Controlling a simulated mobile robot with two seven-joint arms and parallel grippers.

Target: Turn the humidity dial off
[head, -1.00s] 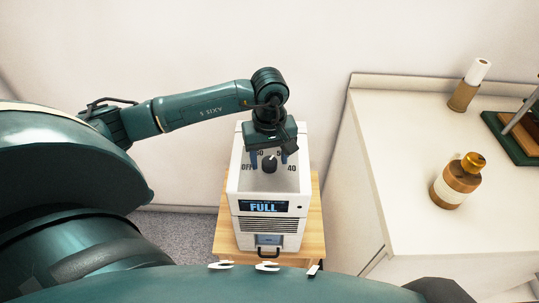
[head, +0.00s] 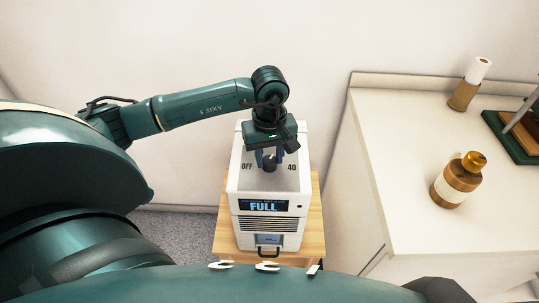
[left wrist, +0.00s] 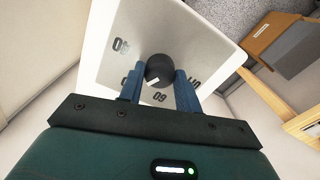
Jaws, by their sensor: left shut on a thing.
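The black humidity dial (head: 269,163) is on the top face of a white dehumidifier (head: 252,180), with OFF printed to its left and 40 to its right. My left gripper (head: 269,158) points down over the top and is shut on the dial. In the left wrist view the dial (left wrist: 160,68) sits between the two blue fingers of my left gripper (left wrist: 160,84). A white mark shows on its lower-left side there, with 40 and 60 readable around it. The unit's display reads FULL. My right gripper is not in view.
The dehumidifier stands on a small wooden table (head: 314,225). A white cabinet (head: 400,140) to the right bears an amber bottle (head: 457,183), a brown-and-white cylinder (head: 468,86) and a green-based object (head: 515,140). The wall is close behind.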

